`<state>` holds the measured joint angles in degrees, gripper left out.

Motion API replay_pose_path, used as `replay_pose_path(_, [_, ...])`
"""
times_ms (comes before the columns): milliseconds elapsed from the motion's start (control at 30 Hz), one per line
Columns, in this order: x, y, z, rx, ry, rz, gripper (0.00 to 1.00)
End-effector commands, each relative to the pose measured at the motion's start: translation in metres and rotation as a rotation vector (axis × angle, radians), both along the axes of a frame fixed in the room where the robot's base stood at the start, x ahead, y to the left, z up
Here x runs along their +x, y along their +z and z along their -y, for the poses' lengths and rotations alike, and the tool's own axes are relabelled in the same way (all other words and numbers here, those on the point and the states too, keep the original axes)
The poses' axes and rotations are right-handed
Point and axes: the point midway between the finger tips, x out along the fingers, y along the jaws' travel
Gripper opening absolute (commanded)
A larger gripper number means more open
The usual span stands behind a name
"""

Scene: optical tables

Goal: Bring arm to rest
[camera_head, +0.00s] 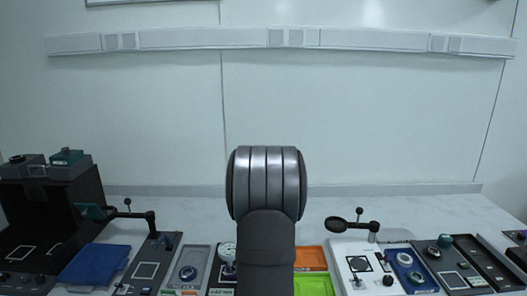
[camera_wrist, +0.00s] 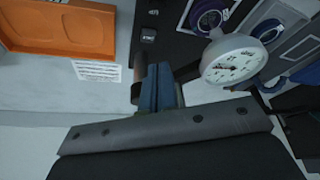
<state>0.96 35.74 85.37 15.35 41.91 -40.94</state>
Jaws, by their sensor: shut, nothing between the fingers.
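My arm rises at the centre of the head view, with a silver banded joint (camera_head: 266,183) above a dark link (camera_head: 265,250). My gripper is hidden behind it there. In the wrist view my gripper (camera_wrist: 158,72) shows its fingers close together, shut and empty. The fingers are over the table, between an orange tray and a white round dial gauge (camera_wrist: 234,60). The gauge also shows partly behind my arm in the head view (camera_head: 227,252). I cannot tell how high the fingertips are above the table.
An orange tray (camera_wrist: 60,27) lies upper left in the wrist view. In the head view a dark open box (camera_head: 50,205), a blue pad (camera_head: 95,264) and a green tray (camera_head: 311,285) line the table. Magnifier stands (camera_head: 352,225) rise at right and left. The back table strip is clear.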

Motion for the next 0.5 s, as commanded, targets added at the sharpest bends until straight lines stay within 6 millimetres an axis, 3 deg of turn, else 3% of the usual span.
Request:
replay_pose_path(33, [-0.006,-0.019,0.0,0.0,-0.001,-0.017,0.0])
replay_pose_path(300, [-0.015,-0.072,0.0,0.0,0.0,-0.016,0.0])
replay_pose_path(500, [0.025,-0.068,0.0,0.0,0.0,-0.01,0.0])
